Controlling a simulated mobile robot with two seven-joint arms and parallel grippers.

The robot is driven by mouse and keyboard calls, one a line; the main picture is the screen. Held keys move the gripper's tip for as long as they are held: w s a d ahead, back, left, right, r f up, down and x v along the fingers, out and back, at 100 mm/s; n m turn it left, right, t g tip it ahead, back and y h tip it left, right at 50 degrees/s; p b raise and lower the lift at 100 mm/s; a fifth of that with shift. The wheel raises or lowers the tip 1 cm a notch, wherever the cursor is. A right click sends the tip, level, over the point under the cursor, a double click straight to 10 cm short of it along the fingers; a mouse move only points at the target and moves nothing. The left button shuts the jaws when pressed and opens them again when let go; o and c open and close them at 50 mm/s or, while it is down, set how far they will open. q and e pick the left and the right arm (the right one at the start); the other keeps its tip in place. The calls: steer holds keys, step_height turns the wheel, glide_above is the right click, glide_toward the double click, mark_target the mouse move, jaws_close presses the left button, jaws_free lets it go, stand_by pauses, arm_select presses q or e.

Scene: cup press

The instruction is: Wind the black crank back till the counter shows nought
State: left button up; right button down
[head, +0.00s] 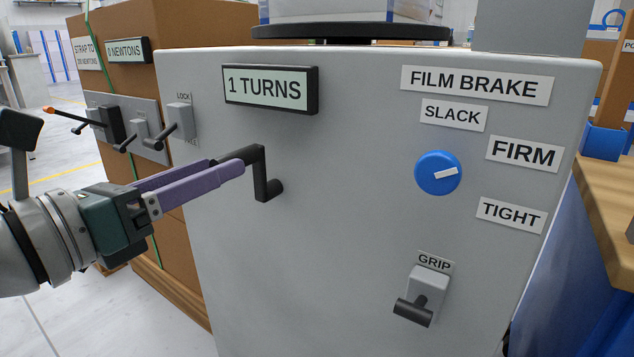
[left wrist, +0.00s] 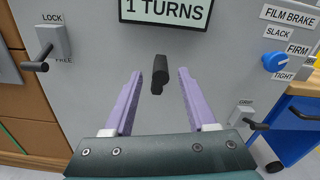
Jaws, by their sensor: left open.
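The black crank (head: 260,175) is on the grey panel's front, its arm pointing up from the hub and its handle sticking out toward my left gripper. The counter (head: 268,90) above it reads "1 TURNS". My left gripper (head: 228,165) has purple fingers and is open. In the left wrist view the crank (left wrist: 160,72) shows between the two fingers, with a gap on each side. In the head view the near finger hides part of the handle. My right gripper is in neither view.
A blue film brake knob (head: 438,173) on the panel has its white mark toward FIRM. A GRIP lever (head: 420,297) sits below it. A LOCK/FREE lever (head: 180,122) and other small levers are at the left, by brown cartons (head: 190,25). A wooden bench (head: 610,200) stands at the right.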

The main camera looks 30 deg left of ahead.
arm_select(q)
steer(key=shift+s+a+b, duration=0.15)
steer(key=shift+s+b, duration=0.7)
steer(key=shift+s, duration=1.3)
